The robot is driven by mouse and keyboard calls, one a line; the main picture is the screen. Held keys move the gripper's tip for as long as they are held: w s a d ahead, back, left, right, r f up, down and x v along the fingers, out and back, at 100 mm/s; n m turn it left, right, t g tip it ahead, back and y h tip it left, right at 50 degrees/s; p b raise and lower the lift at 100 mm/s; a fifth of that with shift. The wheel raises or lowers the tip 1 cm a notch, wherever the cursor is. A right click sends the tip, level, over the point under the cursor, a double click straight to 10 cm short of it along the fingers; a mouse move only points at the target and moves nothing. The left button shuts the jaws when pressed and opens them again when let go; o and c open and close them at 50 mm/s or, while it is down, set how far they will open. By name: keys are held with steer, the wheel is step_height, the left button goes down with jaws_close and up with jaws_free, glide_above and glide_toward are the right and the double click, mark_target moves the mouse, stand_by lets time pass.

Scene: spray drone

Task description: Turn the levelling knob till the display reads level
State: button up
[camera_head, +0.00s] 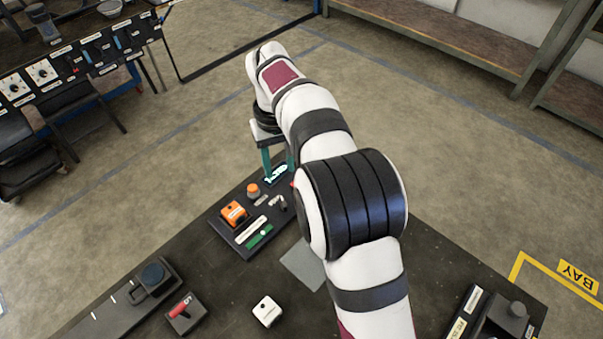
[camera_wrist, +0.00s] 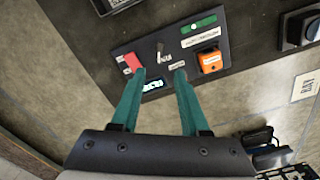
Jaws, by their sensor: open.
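A dark panel (camera_head: 236,243) lies at the table's far edge. It bears a small lit display (camera_head: 275,174), also in the wrist view (camera_wrist: 153,85); its reading is too small to make out. A round orange-topped knob (camera_head: 253,190) stands beside the display; I cannot tell whether it is the levelling knob. In the wrist view my right finger seems to hide it. A small grey lever (camera_wrist: 160,52) stands on the panel. My gripper (camera_wrist: 160,74) is open, its teal fingers apart and empty, above the panel's display end. It also shows in the head view (camera_head: 278,165).
The panel also bears an orange block (camera_head: 234,214), a green strip (camera_head: 260,237) and a red part (camera_wrist: 132,61). Nearer on the table are a black dial unit (camera_head: 153,277), a red-handled switch (camera_head: 184,312) and a white block (camera_head: 267,311). Open floor lies beyond.

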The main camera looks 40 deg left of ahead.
mark_target(283, 203)
step_height(283, 203, down, 14)
steer(key=shift+r, duration=0.1)
jaws_close()
stand_by(0.3)
